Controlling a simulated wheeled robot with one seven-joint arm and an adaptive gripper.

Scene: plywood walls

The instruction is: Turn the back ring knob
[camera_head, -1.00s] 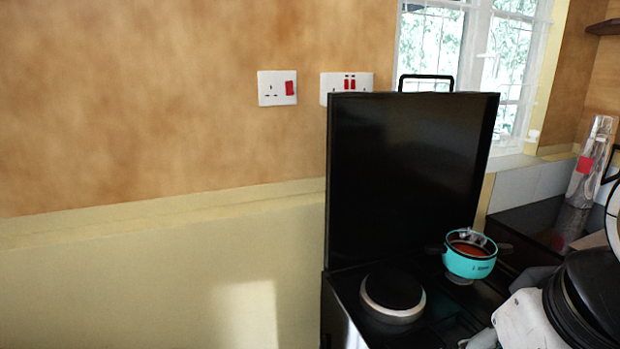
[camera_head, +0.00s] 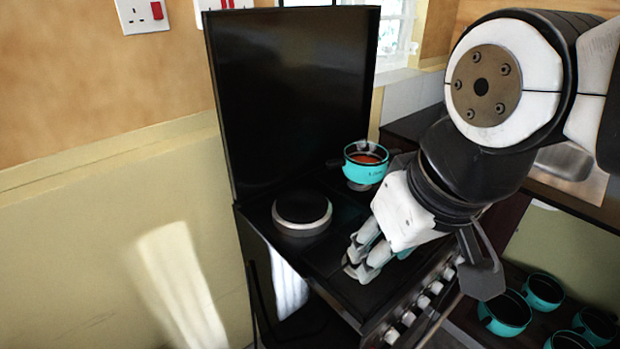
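The black stove (camera_head: 330,277) has a row of several pale knobs (camera_head: 423,301) along its front panel. I cannot tell which of them is the back ring knob, as no markings are legible. My gripper (camera_head: 357,262) hangs over the stove top, pointing down and left, behind the knob row and apart from it. Its pale fingers sit close together, and I cannot tell whether they are open or shut. No object shows between them. My arm covers part of the stove's right side.
A round hotplate (camera_head: 302,209) is at the back left of the stove top. A teal pot (camera_head: 366,164) with orange-red contents stands behind it to the right. The raised black lid (camera_head: 290,100) stands behind. Several teal pots (camera_head: 504,313) sit at the lower right, near the stove front.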

